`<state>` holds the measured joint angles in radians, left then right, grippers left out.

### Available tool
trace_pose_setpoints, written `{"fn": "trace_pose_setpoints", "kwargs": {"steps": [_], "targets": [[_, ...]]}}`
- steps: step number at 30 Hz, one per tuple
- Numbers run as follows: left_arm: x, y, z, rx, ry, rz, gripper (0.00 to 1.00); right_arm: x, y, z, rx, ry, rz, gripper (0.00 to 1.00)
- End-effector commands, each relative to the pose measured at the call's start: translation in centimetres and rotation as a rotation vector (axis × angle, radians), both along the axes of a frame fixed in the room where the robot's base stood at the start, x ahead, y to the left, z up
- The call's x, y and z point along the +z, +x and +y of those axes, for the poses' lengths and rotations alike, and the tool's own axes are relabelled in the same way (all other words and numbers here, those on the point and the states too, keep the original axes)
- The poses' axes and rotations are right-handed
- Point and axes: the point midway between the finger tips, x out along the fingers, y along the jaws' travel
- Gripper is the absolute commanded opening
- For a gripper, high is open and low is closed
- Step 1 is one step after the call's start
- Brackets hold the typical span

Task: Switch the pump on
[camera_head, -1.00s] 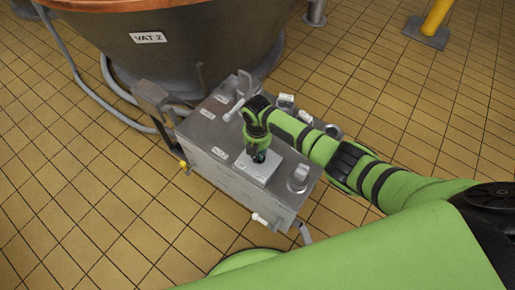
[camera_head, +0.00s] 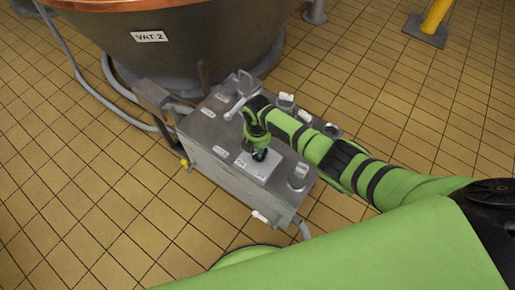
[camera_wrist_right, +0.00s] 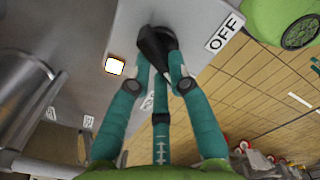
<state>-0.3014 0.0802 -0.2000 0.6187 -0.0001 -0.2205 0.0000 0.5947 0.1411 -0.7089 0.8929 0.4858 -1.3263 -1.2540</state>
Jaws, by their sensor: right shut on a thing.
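The pump unit is a grey metal box (camera_head: 225,166) on the tiled floor in front of a vat. A light grey switch box (camera_head: 249,169) sits on its top. My right gripper (camera_head: 261,154) reaches down to it from above. In the right wrist view, the teal fingers of the gripper (camera_wrist_right: 158,75) are shut on a black switch knob (camera_wrist_right: 155,42). An OFF label (camera_wrist_right: 223,32) is to the right of the knob. A white square (camera_wrist_right: 115,66) with an orange rim is to its left. Another label (camera_wrist_right: 148,102) is partly hidden behind the fingers. My left gripper is not in view.
The dark vat (camera_head: 190,50) marked VAT 2 stands behind the pump unit, with grey hoses (camera_head: 84,78) at its left. Pipe fittings and a small yellow-ended valve (camera_head: 184,163) stick out of the unit. A yellow post (camera_head: 434,18) stands at the far right. Tiled floor is free on both sides.

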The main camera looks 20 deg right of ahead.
Motion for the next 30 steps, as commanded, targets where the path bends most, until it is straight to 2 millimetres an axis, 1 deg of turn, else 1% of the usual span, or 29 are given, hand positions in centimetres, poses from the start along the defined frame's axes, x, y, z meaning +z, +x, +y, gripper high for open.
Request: {"fn": "trace_pose_setpoints", "kwargs": {"steps": [4,5,6,16,20,23,26,30], "targets": [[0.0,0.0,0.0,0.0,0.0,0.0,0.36,0.0,0.0,-0.1,-0.004,0.0,0.001,0.0],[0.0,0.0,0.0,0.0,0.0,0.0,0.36,0.0,0.0,-0.1,-0.004,0.0,0.001,0.32],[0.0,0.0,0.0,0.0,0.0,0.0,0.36,0.0,0.0,-0.1,-0.004,0.0,0.001,0.44],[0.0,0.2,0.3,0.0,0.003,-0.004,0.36,0.0,0.0,0.0,-0.001,0.0,0.0,0.44],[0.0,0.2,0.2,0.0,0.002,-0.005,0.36,0.7,0.1,-0.1,-0.001,0.001,-0.002,0.44],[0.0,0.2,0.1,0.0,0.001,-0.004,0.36,1.8,0.1,0.0,0.0,0.001,-0.003,0.44],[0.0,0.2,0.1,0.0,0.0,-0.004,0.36,3.4,0.1,-0.1,0.0,0.001,-0.005,0.44],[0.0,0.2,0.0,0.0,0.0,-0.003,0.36,6.4,0.1,-0.1,0.0,0.0,-0.004,0.44]]}}
